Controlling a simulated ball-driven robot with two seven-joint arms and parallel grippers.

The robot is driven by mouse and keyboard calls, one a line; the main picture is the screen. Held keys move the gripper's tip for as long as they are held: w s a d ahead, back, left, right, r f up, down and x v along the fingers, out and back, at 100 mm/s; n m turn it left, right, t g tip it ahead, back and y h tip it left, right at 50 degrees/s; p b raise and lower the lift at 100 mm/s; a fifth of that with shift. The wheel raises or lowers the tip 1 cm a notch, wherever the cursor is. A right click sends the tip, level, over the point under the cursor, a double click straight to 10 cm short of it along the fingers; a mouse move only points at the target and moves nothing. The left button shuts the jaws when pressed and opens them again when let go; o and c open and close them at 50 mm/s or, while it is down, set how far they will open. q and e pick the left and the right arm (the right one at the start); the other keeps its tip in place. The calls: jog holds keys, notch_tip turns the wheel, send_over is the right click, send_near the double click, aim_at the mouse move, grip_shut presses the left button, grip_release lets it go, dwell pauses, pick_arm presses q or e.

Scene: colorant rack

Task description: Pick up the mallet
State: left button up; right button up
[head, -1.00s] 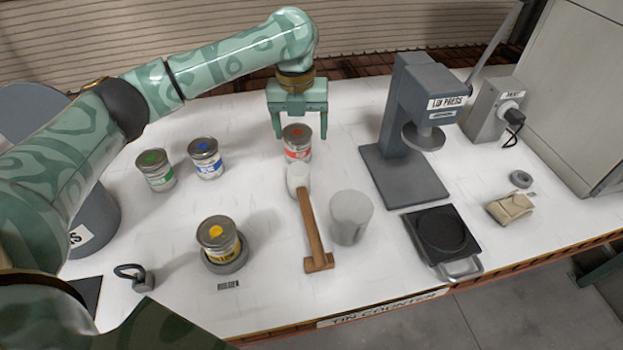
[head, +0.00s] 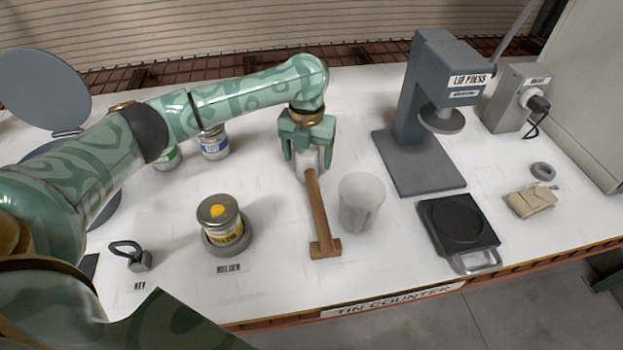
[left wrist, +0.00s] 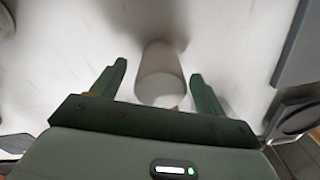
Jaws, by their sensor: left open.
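The mallet lies on the white counter, its wooden handle (head: 318,215) pointing toward the front and ending in a wooden crosspiece. Its pale cylindrical end is partly hidden by my left gripper (head: 307,160) in the head view. My left gripper is open and points down over that end, one finger to each side. In the left wrist view the pale cylinder (left wrist: 160,75) shows between the open fingers, with a bit of wood below it. I cannot tell whether the fingers touch it. My right gripper is not in view.
A grey cup (head: 360,203) stands close right of the handle. A yellow-marked tin (head: 222,222) sits left, in a grey ring. Blue (head: 213,143) and green (head: 167,158) tins are behind my arm. The lid press (head: 425,130) and a black plate (head: 458,228) are at right.

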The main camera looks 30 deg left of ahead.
pick_arm(q)
notch_tip(320, 180, down, 4)
jog(key=shift+r+b, duration=0.25)
jog(key=shift+b, duration=0.25)
jog(key=shift+r, duration=0.15)
jog(key=shift+c, duration=0.6)
jog(key=c, duration=1)
jog(key=shift+c, duration=0.2)
jog(key=shift+r, duration=0.15)
